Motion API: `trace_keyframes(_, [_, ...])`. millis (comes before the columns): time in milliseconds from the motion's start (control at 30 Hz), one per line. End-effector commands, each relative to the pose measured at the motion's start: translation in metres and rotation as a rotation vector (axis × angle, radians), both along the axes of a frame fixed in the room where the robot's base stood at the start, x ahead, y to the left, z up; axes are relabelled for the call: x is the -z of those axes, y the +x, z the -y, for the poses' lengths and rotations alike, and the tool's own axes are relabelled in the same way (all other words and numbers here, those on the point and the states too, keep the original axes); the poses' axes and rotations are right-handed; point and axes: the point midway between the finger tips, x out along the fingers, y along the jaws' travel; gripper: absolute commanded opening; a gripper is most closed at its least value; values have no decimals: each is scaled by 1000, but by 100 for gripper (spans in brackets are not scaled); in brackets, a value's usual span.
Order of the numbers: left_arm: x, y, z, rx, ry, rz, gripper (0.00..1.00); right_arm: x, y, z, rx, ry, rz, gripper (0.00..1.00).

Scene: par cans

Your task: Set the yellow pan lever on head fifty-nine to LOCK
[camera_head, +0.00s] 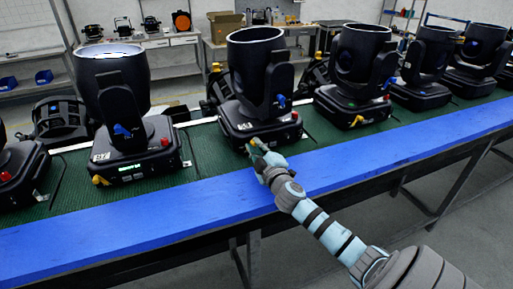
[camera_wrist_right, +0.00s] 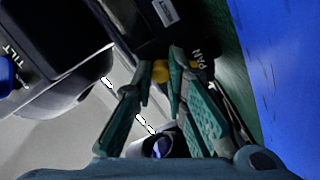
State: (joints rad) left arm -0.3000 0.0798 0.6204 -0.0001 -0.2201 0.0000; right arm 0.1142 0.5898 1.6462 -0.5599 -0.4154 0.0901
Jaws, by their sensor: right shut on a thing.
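A black moving head (camera_head: 262,80) stands upright on the bench in the middle of the head view; its number label is too small to read surely. My right gripper (camera_head: 260,151) is at the front left of its base. In the right wrist view, a yellow pan lever (camera_wrist_right: 160,70) sits beside the word PAN, between the fingertips of my right gripper (camera_wrist_right: 161,88). The fingers are closed in on the lever. Its exact LOCK position cannot be read, as the fingers cover part of it. My left gripper is not in view.
Another head (camera_head: 118,100) stands to the left, with its own yellow lever (camera_head: 100,180). More heads, including one close to the right (camera_head: 355,70), line the green mat (camera_head: 210,150). The blue front strip (camera_head: 150,222) of the bench is clear.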

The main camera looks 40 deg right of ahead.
Motion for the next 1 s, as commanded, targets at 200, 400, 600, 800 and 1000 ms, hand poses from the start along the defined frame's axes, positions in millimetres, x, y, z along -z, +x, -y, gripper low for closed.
trace_keyframes(200, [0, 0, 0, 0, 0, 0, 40, 2, 0, 0, 0, 2, -3, 34])
trace_keyframes(400, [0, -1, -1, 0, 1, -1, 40, 1, 0, 0, 0, 0, -1, 34])
trace_keyframes(600, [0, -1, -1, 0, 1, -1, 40, 2, -22, -8, -3, -2, -4, 34])
trace_keyframes(800, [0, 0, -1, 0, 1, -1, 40, 2, -75, -27, -4, -2, -7, 34])
trace_keyframes(1000, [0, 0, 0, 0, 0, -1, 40, 2, -109, -39, -3, 0, -4, 34])
